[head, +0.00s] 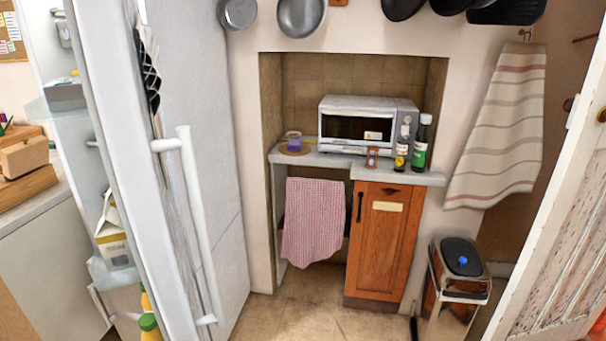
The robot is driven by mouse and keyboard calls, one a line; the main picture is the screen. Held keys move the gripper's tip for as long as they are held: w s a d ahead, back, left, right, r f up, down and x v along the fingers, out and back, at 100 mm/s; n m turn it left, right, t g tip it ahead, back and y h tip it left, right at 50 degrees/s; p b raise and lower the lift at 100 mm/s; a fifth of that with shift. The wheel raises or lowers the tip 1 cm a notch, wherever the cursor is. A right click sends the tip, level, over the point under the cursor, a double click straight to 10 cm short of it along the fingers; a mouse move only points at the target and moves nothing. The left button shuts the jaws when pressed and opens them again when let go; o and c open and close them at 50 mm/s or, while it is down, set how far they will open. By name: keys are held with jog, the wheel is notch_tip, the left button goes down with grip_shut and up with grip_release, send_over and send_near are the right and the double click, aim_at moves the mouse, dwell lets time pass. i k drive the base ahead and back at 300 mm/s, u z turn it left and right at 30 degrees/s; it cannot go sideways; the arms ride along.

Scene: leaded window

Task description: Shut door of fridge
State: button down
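The fridge door (108,130) stands open at the left of the head view, seen nearly edge-on. Its long white vertical handle (195,220) is on the right side of that edge. Door shelves (112,272) show on its left, inner side, holding a carton (112,235) and bottles with green and yellow tops (148,322). The main inside of the fridge is not clearly visible. My gripper is not in view, and nothing is seen touching the door or handle.
Tiled floor (300,318) is open in front of the alcove. A wooden cabinet (378,245), a counter with a toaster oven (367,125) and bottles, and a bin (460,280) stand ahead and right. A white door (560,220) is at the far right.

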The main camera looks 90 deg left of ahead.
aim_at(107, 44)
jog(key=i, duration=0.65)
jog(key=u, duration=4.05)
jog(key=i, duration=1)
jog(key=z, duration=0.55)
jog(key=k, duration=0.9)
jog(key=u, duration=0.2)
